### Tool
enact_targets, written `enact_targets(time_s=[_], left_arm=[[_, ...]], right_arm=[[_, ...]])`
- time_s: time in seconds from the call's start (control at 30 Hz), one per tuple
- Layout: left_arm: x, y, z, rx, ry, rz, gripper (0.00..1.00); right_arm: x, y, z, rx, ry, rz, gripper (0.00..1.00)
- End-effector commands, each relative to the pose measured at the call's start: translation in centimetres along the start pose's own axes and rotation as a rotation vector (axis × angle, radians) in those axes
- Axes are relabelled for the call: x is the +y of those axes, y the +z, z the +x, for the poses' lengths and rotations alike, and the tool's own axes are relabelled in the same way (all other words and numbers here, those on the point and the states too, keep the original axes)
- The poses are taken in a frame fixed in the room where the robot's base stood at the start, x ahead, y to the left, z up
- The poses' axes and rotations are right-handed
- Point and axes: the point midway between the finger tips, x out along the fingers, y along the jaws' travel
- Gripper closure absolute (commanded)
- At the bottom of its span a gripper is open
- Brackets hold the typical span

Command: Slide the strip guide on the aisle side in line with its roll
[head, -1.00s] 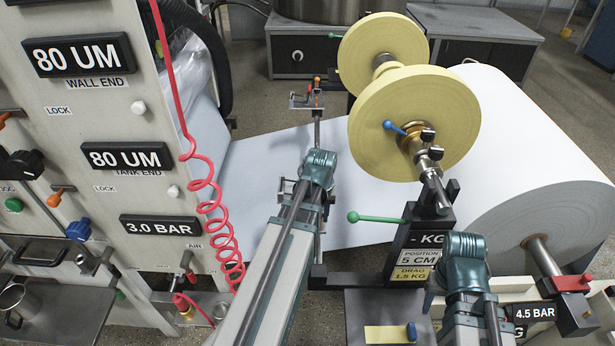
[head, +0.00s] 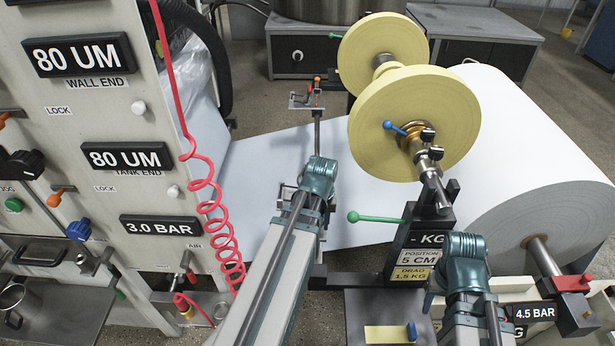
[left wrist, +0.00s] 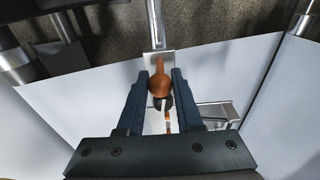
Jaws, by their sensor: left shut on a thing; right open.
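My left gripper (left wrist: 160,84) is shut on the orange knob (left wrist: 160,86) of the near strip guide, seen in the left wrist view. Below the knob is the guide's pale metal plate (left wrist: 160,62), over the white web. In the head view my left wrist hides most of this guide; a little of its metal frame (head: 283,196) shows at the left. The near yellow roll (head: 415,120) stands upright on its shaft, right of and above my left wrist. My right gripper (head: 465,262) is open at the lower right, its fingers largely hidden behind its wrist.
A far guide (head: 305,98) with orange knobs sits on the same cross rod (head: 318,132). A far yellow roll (head: 383,50) shares the shaft. The stand with a green lever (head: 375,217) is between my arms. A red coiled hose (head: 208,200) hangs at the left.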

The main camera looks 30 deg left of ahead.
Motion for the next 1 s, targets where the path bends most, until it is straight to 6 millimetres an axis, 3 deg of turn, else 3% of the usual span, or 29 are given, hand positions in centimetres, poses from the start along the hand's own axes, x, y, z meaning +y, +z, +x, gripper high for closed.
enact_targets(time_s=[0.7,0.73,0.87,1.0], left_arm=[[0.0,2.2,-0.2,-0.001,0.001,-0.001,1.0],[0.0,2.1,-0.2,-0.001,0.001,-0.001,0.6],[0.0,2.0,-0.2,-0.001,0.0,-0.001,0.37],[0.0,2.0,-0.2,-0.001,0.0,-0.001,0.35]], right_arm=[[0.0,0.0,0.0,0.0,0.0,0.0,0.5],[0.0,0.0,0.0,0.0,0.0,0.0,0.5],[0.0,0.0,0.0,0.0,0.0,0.0,0.5],[0.0,0.0,0.0,0.0,0.0,0.0,0.5]])
